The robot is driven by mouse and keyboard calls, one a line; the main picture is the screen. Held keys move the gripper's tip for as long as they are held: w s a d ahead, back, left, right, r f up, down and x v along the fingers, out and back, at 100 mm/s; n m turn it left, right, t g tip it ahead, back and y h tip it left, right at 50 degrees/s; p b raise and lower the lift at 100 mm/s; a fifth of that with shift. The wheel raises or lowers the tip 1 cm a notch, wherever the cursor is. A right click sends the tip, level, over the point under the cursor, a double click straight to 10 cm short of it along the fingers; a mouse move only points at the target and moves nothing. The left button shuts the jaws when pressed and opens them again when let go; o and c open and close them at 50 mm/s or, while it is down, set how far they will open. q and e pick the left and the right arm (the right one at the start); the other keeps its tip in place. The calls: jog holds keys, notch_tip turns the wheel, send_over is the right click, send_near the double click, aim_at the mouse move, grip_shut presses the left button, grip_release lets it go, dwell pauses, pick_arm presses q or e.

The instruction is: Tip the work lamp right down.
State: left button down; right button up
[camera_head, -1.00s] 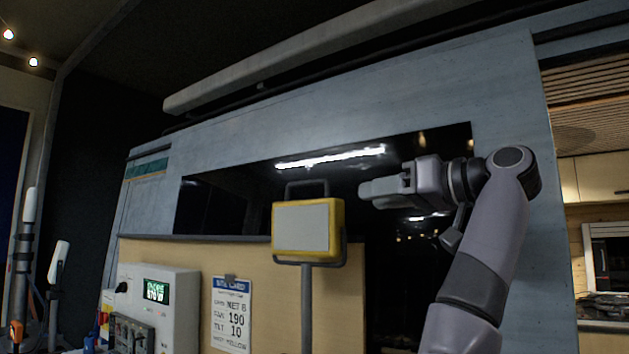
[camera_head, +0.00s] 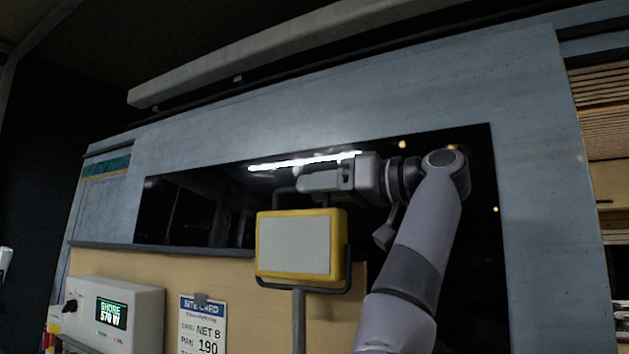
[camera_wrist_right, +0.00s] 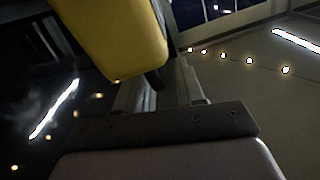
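The work lamp (camera_head: 298,245) is a yellow-framed box with a pale panel, on a grey post in a dark U-shaped bracket. Its panel faces me and stands nearly upright. My right gripper (camera_head: 318,182) comes in from the right, level with the dark handle (camera_head: 283,199) on top of the lamp, and hides most of it. In the right wrist view, the yellow housing (camera_wrist_right: 115,45) fills the upper left. The fingers of that gripper (camera_wrist_right: 162,88) stand apart, with a dark bar between them; I cannot tell whether they touch it. My left gripper is out of view.
A wooden board (camera_head: 235,278) stands behind the lamp, with a site card (camera_head: 203,325) clipped to it. A grey control box (camera_head: 118,310) with a lit display is at the lower left. A dark glossy panel (camera_head: 465,240) lies behind my right arm.

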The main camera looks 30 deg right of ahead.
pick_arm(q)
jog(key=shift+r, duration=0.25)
pick_arm(e)
jog(key=shift+w+a, duration=0.3)
jog(key=shift+w, duration=0.2)
grip_shut()
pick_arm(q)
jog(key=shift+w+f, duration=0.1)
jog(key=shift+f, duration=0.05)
